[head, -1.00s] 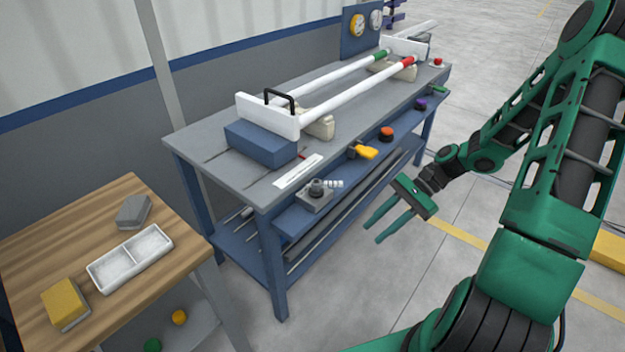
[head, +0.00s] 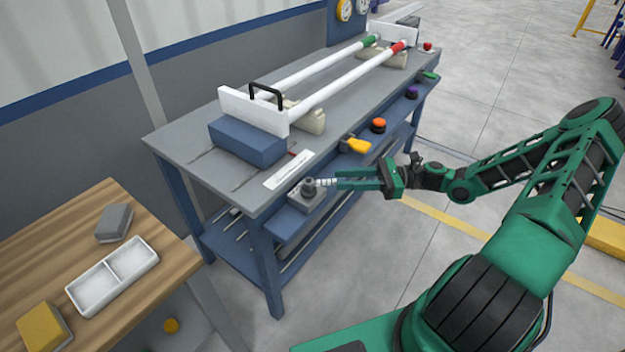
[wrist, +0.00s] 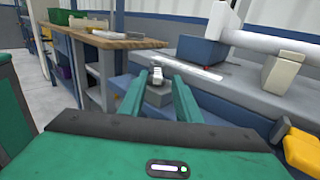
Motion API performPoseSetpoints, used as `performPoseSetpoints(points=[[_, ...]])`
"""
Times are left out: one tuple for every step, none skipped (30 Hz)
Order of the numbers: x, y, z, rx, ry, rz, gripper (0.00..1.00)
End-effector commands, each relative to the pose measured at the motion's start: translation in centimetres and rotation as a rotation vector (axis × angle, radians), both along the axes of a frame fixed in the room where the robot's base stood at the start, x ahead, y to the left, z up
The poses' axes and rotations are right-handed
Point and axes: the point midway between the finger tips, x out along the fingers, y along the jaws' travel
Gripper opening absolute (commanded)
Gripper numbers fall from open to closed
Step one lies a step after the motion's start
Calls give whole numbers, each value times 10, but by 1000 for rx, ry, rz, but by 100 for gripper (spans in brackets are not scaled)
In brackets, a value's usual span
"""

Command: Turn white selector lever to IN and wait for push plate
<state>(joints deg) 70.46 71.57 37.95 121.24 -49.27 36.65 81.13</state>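The white ribbed selector lever (head: 326,182) sticks out to the right from a grey knob block (head: 306,197) at the workbench's front left. My gripper (head: 338,181) is open, with its fingertips at the lever's free end. In the wrist view the lever (wrist: 157,75) appears between and just beyond the two spread fingertips (wrist: 157,84); I cannot tell whether they touch it. The label strip's lettering is too small to read.
Along the bench front are a yellow lever (head: 357,145), an orange button (head: 379,125) and a purple button (head: 411,92). A red button (head: 427,46) is at the far corner. A wooden table (head: 160,225) holds a white tray (head: 112,276) at left.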

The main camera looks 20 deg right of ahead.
Motion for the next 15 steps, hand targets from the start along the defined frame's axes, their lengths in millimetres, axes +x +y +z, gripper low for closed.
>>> performPoseSetpoints(points=[[1, 14, 0, 2, 0, 10, 30], [3, 20, 1, 3, -1, 12, 30], [5, 28, 0, 2, -1, 13, 30], [6, 35, 0, 2, -1, 15, 30], [7, 40, 0, 1, 1, 16, 30], [9, 48, 0, 1, 0, 16, 30], [10, 53, 0, 2, -1, 18, 30], [12, 58, 0, 1, 0, 17, 30], [13, 64, 0, 1, 0, 18, 30], [14, 69, 0, 0, 0, 18, 30], [15, 73, 0, 0, -1, 17, 30], [16, 78, 0, 0, -1, 18, 30], [17, 81, 0, 0, -1, 18, 30], [18, 84, 0, 0, -1, 17, 30], [19, 87, 0, 0, -1, 17, 30]])
